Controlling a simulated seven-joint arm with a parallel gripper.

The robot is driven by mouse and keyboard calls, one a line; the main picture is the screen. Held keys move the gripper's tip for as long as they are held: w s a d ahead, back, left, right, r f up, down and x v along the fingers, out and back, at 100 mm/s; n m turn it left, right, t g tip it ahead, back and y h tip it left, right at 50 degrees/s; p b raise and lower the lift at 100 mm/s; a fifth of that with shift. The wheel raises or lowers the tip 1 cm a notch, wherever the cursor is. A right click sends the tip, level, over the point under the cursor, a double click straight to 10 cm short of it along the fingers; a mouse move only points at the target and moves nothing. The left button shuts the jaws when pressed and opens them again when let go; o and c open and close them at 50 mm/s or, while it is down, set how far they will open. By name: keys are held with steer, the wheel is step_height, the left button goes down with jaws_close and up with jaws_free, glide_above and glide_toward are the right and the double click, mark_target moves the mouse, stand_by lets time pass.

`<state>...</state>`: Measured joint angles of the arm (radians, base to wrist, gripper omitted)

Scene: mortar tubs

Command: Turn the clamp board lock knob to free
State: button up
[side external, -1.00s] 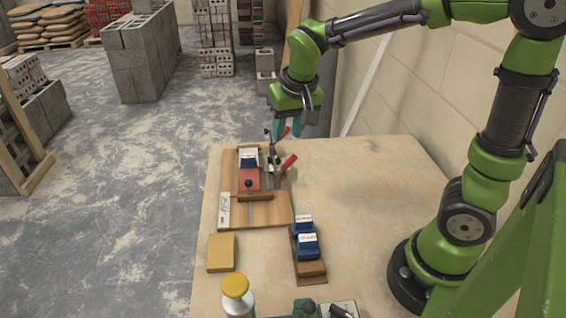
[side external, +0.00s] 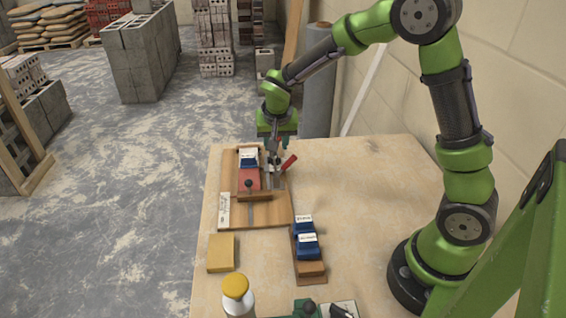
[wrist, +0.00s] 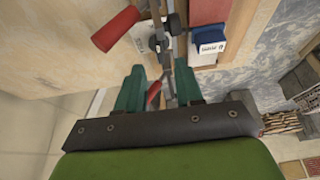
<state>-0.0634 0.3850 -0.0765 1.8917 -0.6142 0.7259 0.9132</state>
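The wooden clamp board (side external: 268,211) lies at the table's far left, with a slotted base. A black round knob (side external: 248,184) stands on its wooden crossbar; whether this is the lock knob is unclear. A metal clamp with a red handle (side external: 289,163) sits on the board's right side; this handle also shows in the wrist view (wrist: 115,28). My gripper (side external: 276,147) is low over the board's far right end. In the wrist view my gripper (wrist: 160,78) has its green fingers apart, with a smaller red lever (wrist: 153,94) between them. Contact cannot be told.
A red block (side external: 249,179) and a blue-and-white block (side external: 248,157) sit on the board. A wooden holder with blue blocks (side external: 307,245), a yellow sponge-like block (side external: 221,252) and a yellow-capped bottle (side external: 236,288) stand nearer.

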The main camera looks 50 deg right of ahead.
steer(key=x, duration=0.5)
jaws_close()
